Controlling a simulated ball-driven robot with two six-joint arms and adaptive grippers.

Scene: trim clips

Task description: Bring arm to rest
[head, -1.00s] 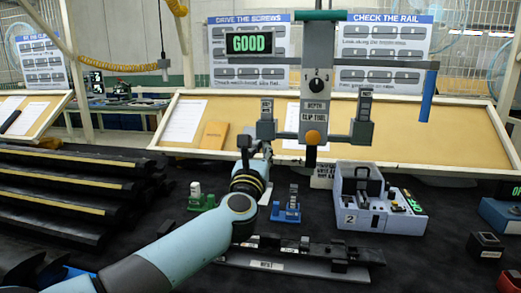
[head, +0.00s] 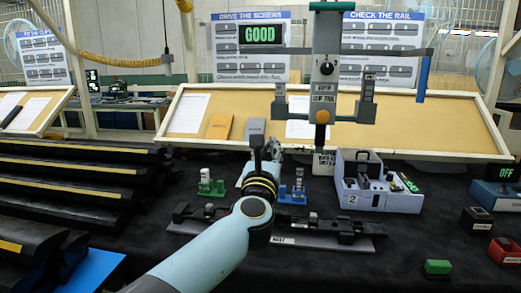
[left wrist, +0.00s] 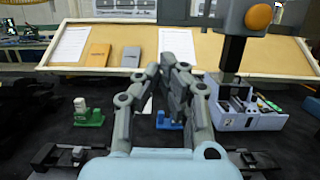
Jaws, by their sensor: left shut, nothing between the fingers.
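My left arm reaches from the bottom middle of the head view over the dark table. Its gripper (head: 268,150) is partly hidden behind the wrist there. In the left wrist view the left gripper (left wrist: 172,66) has its fingers shut with nothing between them. It points toward the tilted board at the back, above the table and apart from the clips. A green clip holder (head: 211,186) stands left of it and a blue clip holder (head: 294,190) to its right. My right gripper is in neither view.
A long dark rail (head: 345,232) lies across the table behind the forearm. The hanging depth and clip tool (head: 325,75) is right of the gripper, near a grey-blue box (head: 377,198). Black stepped racks (head: 70,190) fill the left. Green (head: 438,268) and red (head: 504,251) blocks are front right.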

